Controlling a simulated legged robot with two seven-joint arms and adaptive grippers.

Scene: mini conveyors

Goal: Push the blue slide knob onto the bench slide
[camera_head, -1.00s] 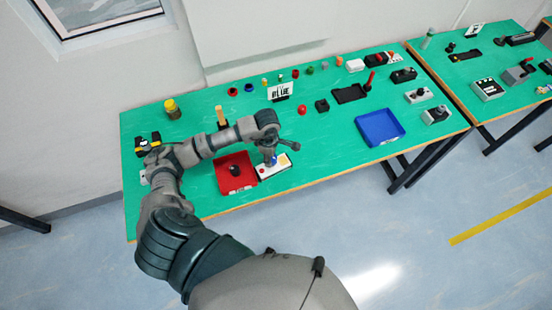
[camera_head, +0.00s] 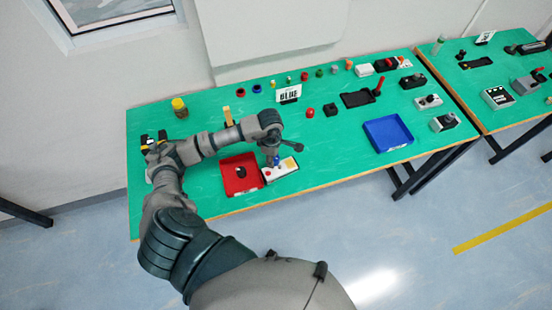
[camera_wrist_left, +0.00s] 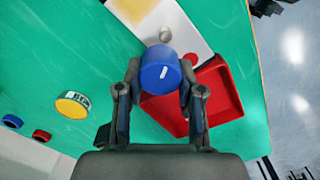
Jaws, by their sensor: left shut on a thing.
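My left gripper (camera_head: 275,157) is shut on the blue knob (camera_wrist_left: 161,70), which shows a white mark on its face in the left wrist view. The knob also shows as a small blue patch in the head view (camera_head: 277,161). The bench slide appears to be the pale box (camera_head: 287,165) beside the red tray; the gripper is over its left part. In the left wrist view the box (camera_wrist_left: 187,24) lies beyond the knob, with a small metal stem (camera_wrist_left: 165,35) and a red spot. Whether the knob touches the box cannot be told. My right gripper is not in view.
The red tray (camera_head: 229,183) holds a dark piece, left of the box. A blue tray (camera_head: 401,132) stands at the right. Green tabletop right of the box is clear.

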